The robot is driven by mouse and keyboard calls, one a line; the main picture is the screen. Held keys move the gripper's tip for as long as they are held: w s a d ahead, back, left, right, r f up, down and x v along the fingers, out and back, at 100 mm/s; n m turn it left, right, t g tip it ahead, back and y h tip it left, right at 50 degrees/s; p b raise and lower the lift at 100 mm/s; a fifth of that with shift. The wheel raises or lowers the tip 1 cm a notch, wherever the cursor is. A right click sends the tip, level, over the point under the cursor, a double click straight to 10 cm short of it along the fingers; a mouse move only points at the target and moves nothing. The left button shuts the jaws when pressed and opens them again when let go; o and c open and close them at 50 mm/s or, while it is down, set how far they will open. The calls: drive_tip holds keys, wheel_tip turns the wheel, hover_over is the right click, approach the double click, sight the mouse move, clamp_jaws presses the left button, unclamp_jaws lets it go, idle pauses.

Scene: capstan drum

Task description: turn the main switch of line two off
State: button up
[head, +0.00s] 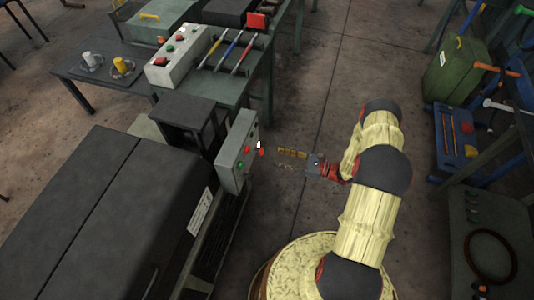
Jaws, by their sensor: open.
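A grey-green control box (237,152) stands left of centre, at the end of the dark machine. Its right-hand face is seen at a steep angle. It carries a green button (240,165), a red button (247,149) and a red and white switch handle (260,149) sticking out to the right. The handle's exact setting and any line number are too small to read. My gripper (312,164) is to the right of the box, apart from it and pointing left towards its face. It is open, looks empty and is small in the picture.
A second control box (178,57) with buttons stands on a table behind, beside a row of levers (232,50). A big dark cabinet (85,215) fills the lower left. A blue rack (455,135) and green can (462,65) are at right. The middle floor is open.

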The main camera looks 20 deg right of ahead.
sight(263, 152)
drive_tip(key=b+x, duration=0.1)
drive_tip(key=x, duration=0.6)
drive_tip(key=shift+s, duration=0.1)
drive_tip(key=shift+c, duration=0.7)
drive_tip(key=c, duration=1)
